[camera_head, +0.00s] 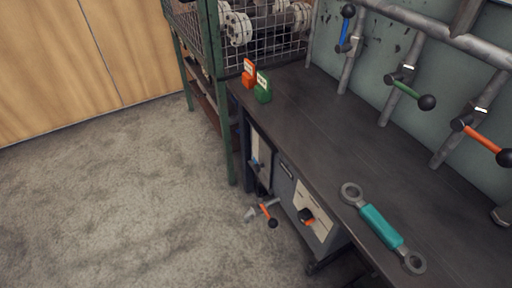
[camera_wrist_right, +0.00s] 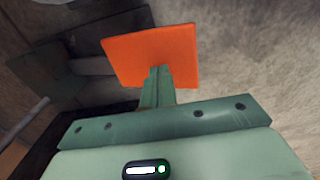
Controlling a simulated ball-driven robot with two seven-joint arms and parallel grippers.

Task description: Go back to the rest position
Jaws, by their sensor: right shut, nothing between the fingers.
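My right gripper (camera_wrist_right: 157,72) shows in the right wrist view, with a green bolted body at the bottom and a narrow green part pointing up from it. It is shut. A flat orange plate (camera_wrist_right: 150,53) shows at the far end of the narrow part; I cannot tell whether it belongs to the gripper. Blurred grey floor and dark shapes lie beyond. Neither gripper shows in the head view.
A dark bench (camera_head: 310,120) bears a teal-handled wrench (camera_head: 380,226), an orange tag block (camera_head: 249,74) and a green one (camera_head: 263,88). Levered pipes (camera_head: 407,85) stand behind. A mesh rack (camera_head: 265,45) stands at the back. Open grey floor (camera_head: 110,195) lies left.

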